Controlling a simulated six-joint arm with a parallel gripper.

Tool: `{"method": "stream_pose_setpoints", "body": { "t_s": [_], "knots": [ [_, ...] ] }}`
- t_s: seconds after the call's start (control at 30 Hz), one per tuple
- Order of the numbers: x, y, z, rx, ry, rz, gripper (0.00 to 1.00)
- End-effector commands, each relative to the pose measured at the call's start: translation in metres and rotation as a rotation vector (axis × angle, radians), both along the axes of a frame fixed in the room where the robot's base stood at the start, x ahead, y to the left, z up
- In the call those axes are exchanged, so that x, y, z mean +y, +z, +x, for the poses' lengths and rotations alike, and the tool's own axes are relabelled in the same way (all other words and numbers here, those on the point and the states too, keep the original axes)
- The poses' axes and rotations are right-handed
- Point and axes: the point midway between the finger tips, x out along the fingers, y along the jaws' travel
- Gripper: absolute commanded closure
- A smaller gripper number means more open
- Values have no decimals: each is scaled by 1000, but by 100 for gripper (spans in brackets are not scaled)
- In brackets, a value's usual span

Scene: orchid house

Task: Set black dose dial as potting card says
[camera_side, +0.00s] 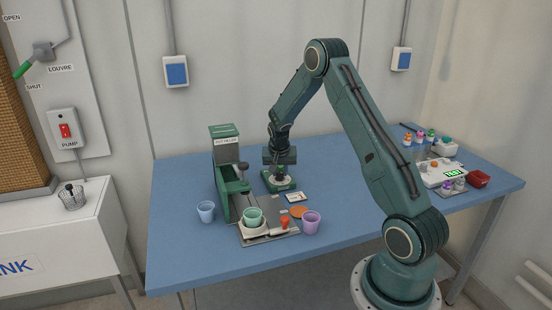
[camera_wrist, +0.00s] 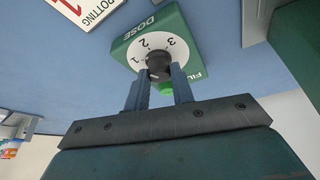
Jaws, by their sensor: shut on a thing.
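The black dose dial (camera_wrist: 158,66) is the knob at the centre of a white face marked 1, 2 and 3, on a green box labelled DOSE (camera_wrist: 119,50). My gripper (camera_wrist: 160,74) is shut on the knob, with one finger at each side. Which number the knob points to I cannot tell. In the side view my gripper (camera_side: 280,168) reaches straight down to the green dose box (camera_side: 281,187). The potting card (camera_wrist: 92,10) is partly in the wrist view, cut off at the top, and shows POTTING and a red 1. It also lies beside the box in the side view (camera_side: 296,197).
The green pot filler (camera_side: 223,165) stands left of the box, with a green pot (camera_side: 253,217) at its front. A blue cup (camera_side: 206,211), an orange disc (camera_side: 300,212) and a purple pot (camera_side: 311,222) stand nearby. A red tray (camera_side: 478,179) is far right. The table's middle right is clear.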

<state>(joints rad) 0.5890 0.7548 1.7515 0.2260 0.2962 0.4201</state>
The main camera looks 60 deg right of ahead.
Motion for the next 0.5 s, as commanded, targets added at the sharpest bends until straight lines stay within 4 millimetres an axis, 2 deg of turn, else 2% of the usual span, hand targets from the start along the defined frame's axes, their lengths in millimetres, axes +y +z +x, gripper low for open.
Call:
{"method": "stream_pose_setpoints", "body": {
  "t_s": [0.5],
  "knots": [
    [-3,1,-3,-1,452,-2,99]
  ]
}}
